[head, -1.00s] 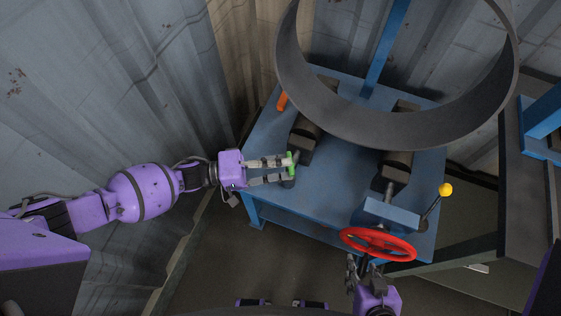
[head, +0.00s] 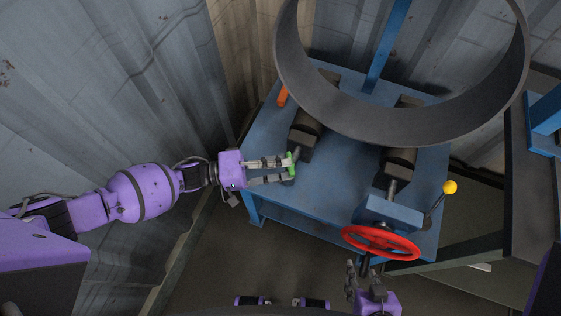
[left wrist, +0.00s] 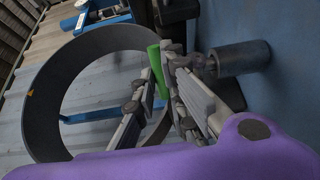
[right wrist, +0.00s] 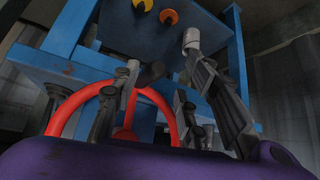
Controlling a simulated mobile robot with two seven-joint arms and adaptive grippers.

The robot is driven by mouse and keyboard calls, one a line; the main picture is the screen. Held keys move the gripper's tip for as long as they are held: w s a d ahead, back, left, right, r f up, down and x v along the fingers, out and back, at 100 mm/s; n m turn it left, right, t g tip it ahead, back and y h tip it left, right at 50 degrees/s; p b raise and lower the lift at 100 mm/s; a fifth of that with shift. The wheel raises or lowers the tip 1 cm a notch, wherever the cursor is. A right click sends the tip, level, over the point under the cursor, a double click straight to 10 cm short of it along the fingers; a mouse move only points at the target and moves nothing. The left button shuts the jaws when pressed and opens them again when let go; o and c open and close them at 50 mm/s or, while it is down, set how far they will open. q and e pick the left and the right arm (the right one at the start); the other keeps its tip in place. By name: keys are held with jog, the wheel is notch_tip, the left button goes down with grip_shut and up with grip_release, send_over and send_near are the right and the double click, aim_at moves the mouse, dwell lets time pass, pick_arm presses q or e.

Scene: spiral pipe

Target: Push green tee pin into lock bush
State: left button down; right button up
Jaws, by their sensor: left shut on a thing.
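My left gripper (head: 291,168) is shut on the green tee pin (head: 290,159), at the left edge of the blue bench beside the near end of the left roller. In the left wrist view the green pin (left wrist: 157,88) lies between the fingers, its upper end standing clear. A grey cylinder (left wrist: 241,58) on a shaft is close to the right of the fingers there. It may be the lock bush, but I cannot tell, nor whether the pin touches it. My right gripper (head: 358,274) is open and empty, just below the red handwheel.
The red handwheel (head: 381,243) and a yellow-knobbed lever (head: 449,187) are at the blue bench's (head: 330,184) front right. A large dark ring (head: 400,125) rests on the rollers. An orange handle (head: 282,96) is at the back left. Corrugated walls stand behind.

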pick_arm(q)
jog(key=shift+f+b, duration=0.5)
jog(key=shift+f, duration=0.3)
pick_arm(e)
jog(key=shift+s+f, duration=0.5)
jog(key=shift+f, duration=0.25)
pick_arm(q)
jog(key=c, duration=1.7)
grip_release()
